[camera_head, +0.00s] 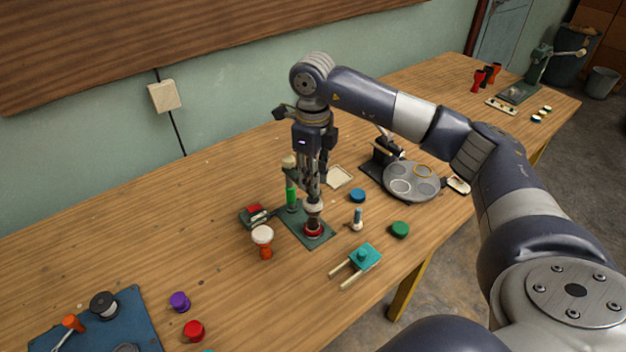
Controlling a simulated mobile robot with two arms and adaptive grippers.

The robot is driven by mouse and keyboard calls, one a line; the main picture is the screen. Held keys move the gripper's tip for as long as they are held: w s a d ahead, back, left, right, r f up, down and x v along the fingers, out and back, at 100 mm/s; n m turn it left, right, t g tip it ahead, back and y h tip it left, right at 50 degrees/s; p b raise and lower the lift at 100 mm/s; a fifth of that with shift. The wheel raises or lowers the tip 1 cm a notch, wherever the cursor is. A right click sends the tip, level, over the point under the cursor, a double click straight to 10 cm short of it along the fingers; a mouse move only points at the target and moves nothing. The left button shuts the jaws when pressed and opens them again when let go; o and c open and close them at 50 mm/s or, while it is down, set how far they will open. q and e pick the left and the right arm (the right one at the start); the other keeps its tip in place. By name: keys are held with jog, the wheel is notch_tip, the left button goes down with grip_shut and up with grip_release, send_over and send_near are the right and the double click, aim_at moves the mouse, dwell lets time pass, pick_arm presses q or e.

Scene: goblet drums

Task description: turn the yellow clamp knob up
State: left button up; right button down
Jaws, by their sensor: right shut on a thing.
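A clamp stand with a dark green base (292,220) stands on the wooden table near the middle. A pale part (313,208) shows just below the fingertips, above a dark red piece (313,230) on the base. My left gripper is not in view.
A small orange drum with a white head (262,238) stands left of the base. A grey round plate (411,182) stands behind.

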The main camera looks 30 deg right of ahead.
jog(key=shift+n+b, duration=0.65)
jog(key=shift+n, duration=1.35)
jog(key=c, duration=1.4)
grip_release()
jog(key=shift+o, duration=0.2)
jog(key=shift+r, duration=0.2)
notch_tip(320, 180, up, 12)
jog(key=shift+f, duration=0.15)
